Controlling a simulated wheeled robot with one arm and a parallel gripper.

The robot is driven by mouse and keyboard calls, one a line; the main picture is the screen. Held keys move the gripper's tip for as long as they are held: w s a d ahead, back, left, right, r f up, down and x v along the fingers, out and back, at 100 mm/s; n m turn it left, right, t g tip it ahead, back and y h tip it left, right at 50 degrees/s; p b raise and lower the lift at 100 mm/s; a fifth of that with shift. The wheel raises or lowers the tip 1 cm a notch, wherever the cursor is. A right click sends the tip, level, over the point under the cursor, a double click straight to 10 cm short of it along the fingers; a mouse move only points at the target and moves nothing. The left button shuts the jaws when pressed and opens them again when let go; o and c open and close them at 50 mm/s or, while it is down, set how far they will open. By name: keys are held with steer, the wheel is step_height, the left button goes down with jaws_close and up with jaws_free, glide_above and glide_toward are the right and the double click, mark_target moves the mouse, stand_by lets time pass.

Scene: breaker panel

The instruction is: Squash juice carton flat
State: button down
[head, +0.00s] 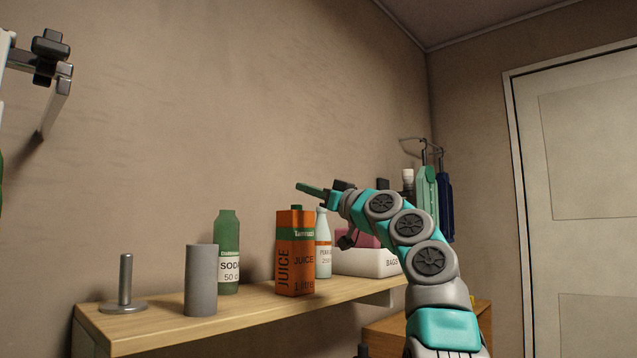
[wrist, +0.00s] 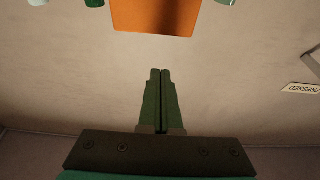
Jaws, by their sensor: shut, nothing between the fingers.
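The orange juice carton (head: 295,252) with a green band stands upright and unsquashed on the wooden shelf (head: 250,319) in the head view. In the wrist view an orange face of the carton (wrist: 158,16) is cut off by the top edge. My gripper (head: 298,185) is above the carton's top in the head view, apart from it. Its green fingers (wrist: 160,72) are shut together in the wrist view with nothing between them.
Left of the carton stand a green soda bottle (head: 228,253), a grey cylinder (head: 201,280) and a metal post on a round base (head: 124,287). A white bottle (head: 323,243) is close behind the carton. A white bin (head: 366,262) is to the right.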

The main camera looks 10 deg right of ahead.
mark_target(295, 228)
step_height(295, 228, down, 4)
steer(key=b, duration=0.4)
steer(key=shift+f, duration=0.1)
